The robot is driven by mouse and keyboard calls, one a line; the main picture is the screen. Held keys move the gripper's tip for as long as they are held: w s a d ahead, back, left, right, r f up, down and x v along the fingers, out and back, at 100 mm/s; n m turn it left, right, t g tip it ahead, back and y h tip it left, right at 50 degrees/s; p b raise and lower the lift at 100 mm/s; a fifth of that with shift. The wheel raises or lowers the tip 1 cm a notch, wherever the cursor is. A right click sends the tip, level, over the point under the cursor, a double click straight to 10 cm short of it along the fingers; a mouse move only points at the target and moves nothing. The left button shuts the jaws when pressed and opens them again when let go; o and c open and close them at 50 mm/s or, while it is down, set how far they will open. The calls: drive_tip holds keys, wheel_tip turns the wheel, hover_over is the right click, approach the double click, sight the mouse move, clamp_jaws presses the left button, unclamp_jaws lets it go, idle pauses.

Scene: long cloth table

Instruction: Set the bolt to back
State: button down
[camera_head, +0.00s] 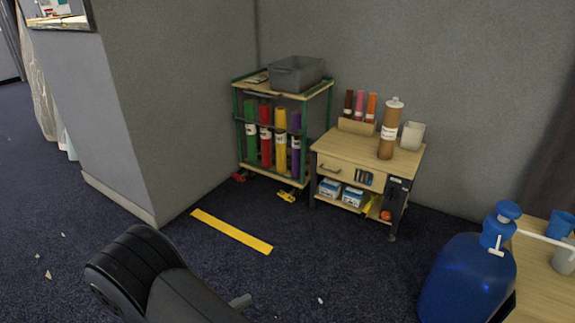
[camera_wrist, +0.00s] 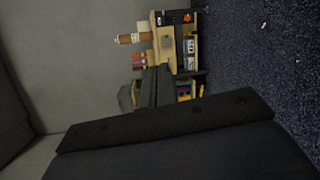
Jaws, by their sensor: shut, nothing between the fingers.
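Several upright coloured rolls, green, red, yellow and purple (camera_head: 281,152), stand in the green-framed cart (camera_head: 238,133); they may be cloth bolts. A brown roll with a pale label (camera_head: 389,133) stands upright on the small wooden cabinet (camera_head: 345,146); it also shows sideways in the wrist view (camera_wrist: 128,39). I cannot tell which roll is the bolt. My gripper (camera_wrist: 157,72) is shut and empty in the wrist view, in open air and well apart from the rolls. Its fingers hide part of the cart.
A grey bin (camera_head: 296,74) sits on the cart. Smaller rolls (camera_head: 360,105) and a white cup (camera_head: 412,136) stand on the cabinet. A blue tank (camera_head: 466,280) stands beside a table (camera_head: 545,280) at the right. A wall corner is left; the floor around the yellow strip (camera_head: 231,232) is clear.

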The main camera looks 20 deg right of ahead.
drive_tip(key=w+a+f+n+t+p, duration=0.1)
drive_tip(key=a+f+n+t, duration=0.1)
drive_tip(key=a+t, duration=0.4)
drive_tip(key=shift+w+a+f+n+t, duration=0.3)
drive_tip(key=shift+f+n, duration=0.1)
drive_tip(key=shift+f, duration=0.4)
